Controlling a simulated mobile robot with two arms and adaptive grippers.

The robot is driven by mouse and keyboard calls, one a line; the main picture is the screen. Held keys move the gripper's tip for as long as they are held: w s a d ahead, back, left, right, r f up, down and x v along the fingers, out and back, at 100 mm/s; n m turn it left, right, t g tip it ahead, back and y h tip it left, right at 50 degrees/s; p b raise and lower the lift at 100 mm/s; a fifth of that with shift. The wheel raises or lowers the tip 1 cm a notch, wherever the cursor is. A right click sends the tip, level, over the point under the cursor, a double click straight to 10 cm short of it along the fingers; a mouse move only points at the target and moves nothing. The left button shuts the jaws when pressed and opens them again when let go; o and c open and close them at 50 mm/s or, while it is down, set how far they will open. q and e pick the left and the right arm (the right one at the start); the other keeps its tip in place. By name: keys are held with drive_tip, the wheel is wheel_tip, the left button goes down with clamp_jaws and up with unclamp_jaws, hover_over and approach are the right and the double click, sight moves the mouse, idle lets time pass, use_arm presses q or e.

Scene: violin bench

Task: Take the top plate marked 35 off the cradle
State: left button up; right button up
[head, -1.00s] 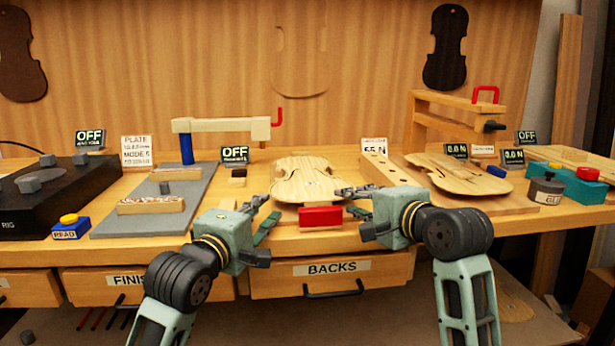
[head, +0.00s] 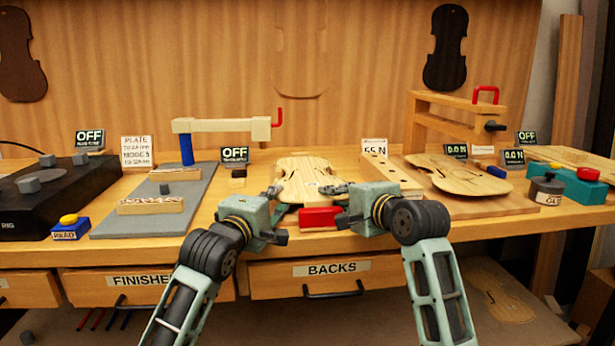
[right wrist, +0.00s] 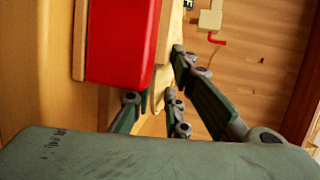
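A pale violin-shaped plate (head: 308,176) lies at the middle of the bench in the head view. A small mark shows on it, but I cannot read its number. A red block (head: 319,217) stands at its front; the cradle under the plate is mostly hidden. My left gripper (head: 276,202) is at the plate's left edge, fingers apart. My right gripper (head: 338,194) is at its right edge. In the right wrist view its fingers (right wrist: 165,95) are spread, with a pale edge of the plate (right wrist: 160,82) between them and the red block (right wrist: 123,40) close by.
A long wooden block with holes (head: 392,175) stands just right of the plate. Another violin plate (head: 458,175) lies on a board farther right. A grey fixture board (head: 155,217) and a black rig (head: 60,192) are at the left. Drawers (head: 330,285) are below the bench edge.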

use_arm(q)
clamp_jaws()
use_arm(e)
drive_tip(key=shift+f, duration=0.1)
clamp_jaws()
